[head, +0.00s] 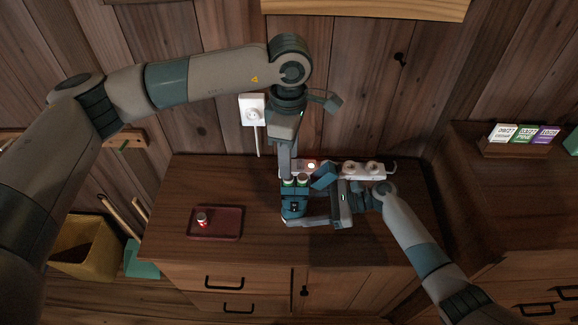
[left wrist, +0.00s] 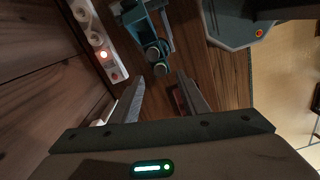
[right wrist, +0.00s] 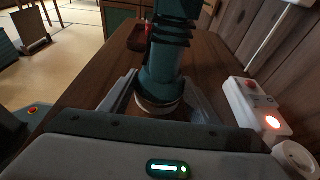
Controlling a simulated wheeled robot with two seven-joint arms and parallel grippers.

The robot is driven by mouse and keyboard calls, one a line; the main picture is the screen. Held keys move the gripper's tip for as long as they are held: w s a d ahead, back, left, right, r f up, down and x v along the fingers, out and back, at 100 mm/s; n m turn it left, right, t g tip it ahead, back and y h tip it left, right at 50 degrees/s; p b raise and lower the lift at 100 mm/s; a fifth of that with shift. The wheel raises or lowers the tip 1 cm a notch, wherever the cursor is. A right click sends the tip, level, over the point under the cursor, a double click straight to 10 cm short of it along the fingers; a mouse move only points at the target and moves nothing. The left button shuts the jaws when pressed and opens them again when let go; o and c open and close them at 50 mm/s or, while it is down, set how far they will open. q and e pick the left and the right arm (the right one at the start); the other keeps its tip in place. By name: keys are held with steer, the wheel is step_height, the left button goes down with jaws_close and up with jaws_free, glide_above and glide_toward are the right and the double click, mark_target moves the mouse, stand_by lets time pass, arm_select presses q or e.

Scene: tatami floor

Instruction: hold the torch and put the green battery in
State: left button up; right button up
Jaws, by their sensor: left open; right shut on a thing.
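The teal torch (head: 294,208) stands upright above the cabinet top. My right gripper (head: 305,221) is shut on it. In the right wrist view the torch (right wrist: 165,70) sits between the fingers. Two round, green-sided ends (head: 296,182) show side by side at its top and look like batteries. They also show in the left wrist view (left wrist: 157,60). A blue flap-like part (head: 323,177) beside the top may be its lid. My left gripper (head: 287,165) is open just above the torch; in its wrist view nothing sits between the fingertips (left wrist: 160,90).
A dark red tray (head: 229,224) with a small red-and-white battery (head: 202,220) lies at the left of the cabinet top (head: 265,243). A white power strip (head: 350,169) with a lit red light runs behind the torch. A wall outlet (head: 252,108) is above. The front left is clear.

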arm_select(q)
step_height(320, 180, up, 6)
stand_by(0.4)
stand_by(0.6)
arm_select(e)
steer(key=o, duration=0.9)
steer(key=shift+d, duration=0.1)
steer(key=v, duration=1.2)
arm_select(q)
steer(key=shift+s, duration=0.1)
arm_select(e)
steer(key=shift+s, duration=0.1)
